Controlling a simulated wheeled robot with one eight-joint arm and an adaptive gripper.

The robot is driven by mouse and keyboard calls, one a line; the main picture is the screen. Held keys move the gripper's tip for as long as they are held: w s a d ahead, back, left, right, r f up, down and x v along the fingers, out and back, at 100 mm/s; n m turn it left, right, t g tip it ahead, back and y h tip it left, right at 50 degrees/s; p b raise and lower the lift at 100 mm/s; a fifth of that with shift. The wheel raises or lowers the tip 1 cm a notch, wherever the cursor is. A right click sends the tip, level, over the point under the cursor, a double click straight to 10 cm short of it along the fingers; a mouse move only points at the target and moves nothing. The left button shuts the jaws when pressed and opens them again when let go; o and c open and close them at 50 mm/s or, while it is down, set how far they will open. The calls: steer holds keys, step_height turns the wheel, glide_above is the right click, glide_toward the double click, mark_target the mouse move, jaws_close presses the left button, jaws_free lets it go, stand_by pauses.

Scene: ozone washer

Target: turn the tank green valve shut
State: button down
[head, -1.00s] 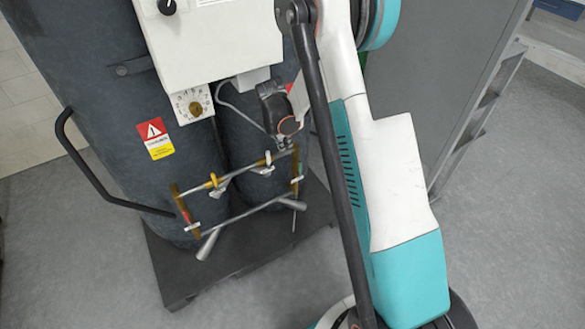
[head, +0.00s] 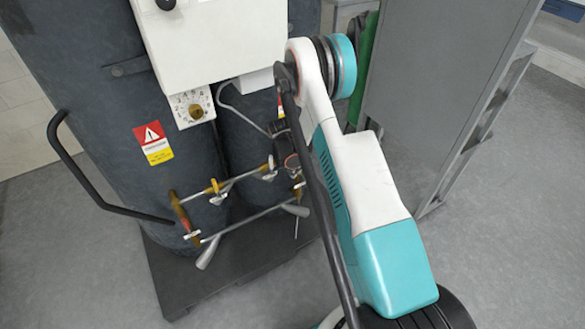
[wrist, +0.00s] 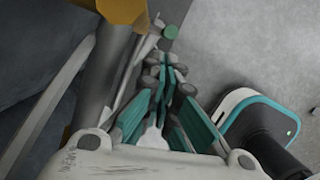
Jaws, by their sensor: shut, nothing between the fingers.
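The green valve end (wrist: 170,32) shows in the wrist view as a small green cap beside the pipework, just beyond my fingertips. In the head view it is hidden behind my gripper and arm. My gripper (wrist: 168,62) has its fingers together with nothing between them, a little short of the green cap; I cannot tell whether they touch it. In the head view my gripper (head: 292,164) is partly hidden by my arm, at the right end of the pipe frame. The dark blue tanks (head: 80,95) stand behind the pipes.
A brass pipe piece (wrist: 124,10) and a thick grey pipe (wrist: 108,75) lie close on the left of my fingers. Brass fittings (head: 213,187) with small levers run across the tank front. A grey cabinet (head: 430,90) stands right. Floor (head: 500,230) is clear at lower right.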

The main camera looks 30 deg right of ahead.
steer(key=shift+b+x, duration=0.3)
steer(key=shift+x, duration=0.95)
steer(key=shift+d+r+y, duration=0.15)
steer(key=shift+d+y, duration=0.1)
steer(key=shift+y, duration=0.05)
